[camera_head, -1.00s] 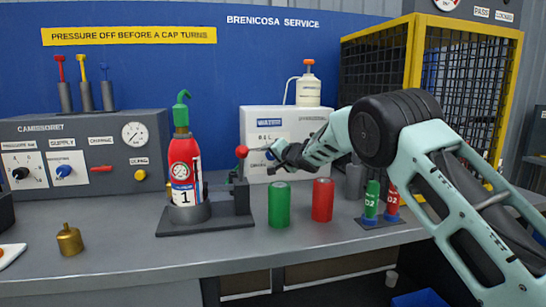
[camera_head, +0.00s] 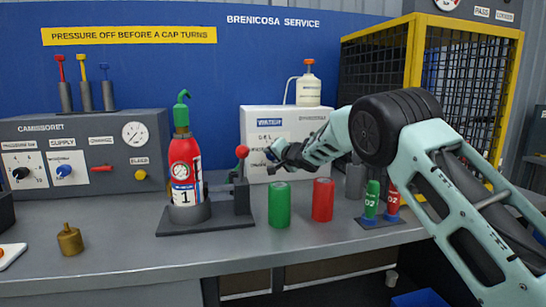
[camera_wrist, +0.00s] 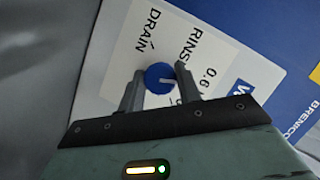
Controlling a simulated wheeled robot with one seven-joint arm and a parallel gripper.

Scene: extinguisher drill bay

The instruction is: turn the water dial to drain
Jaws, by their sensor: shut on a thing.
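The water dial is a round blue knob (camera_wrist: 158,74) with a white pointer line, on a white panel in the wrist view. DRAIN and RINSE are printed near it, with 0.6 to the right. The pointer line lies roughly level in that view and does not clearly point at DRAIN. My gripper (camera_wrist: 159,72) is shut on the dial, one grey finger on each side. In the head view my gripper (camera_head: 273,155) is at the front of the white water box (camera_head: 310,122), largely hiding the dial.
A red-ball lever (camera_head: 242,152) stands just left of my gripper, beside the red extinguisher (camera_head: 184,165). A green can (camera_head: 279,204) and a red can (camera_head: 323,200) stand below my wrist. A yellow-framed cage (camera_head: 416,65) is at the right.

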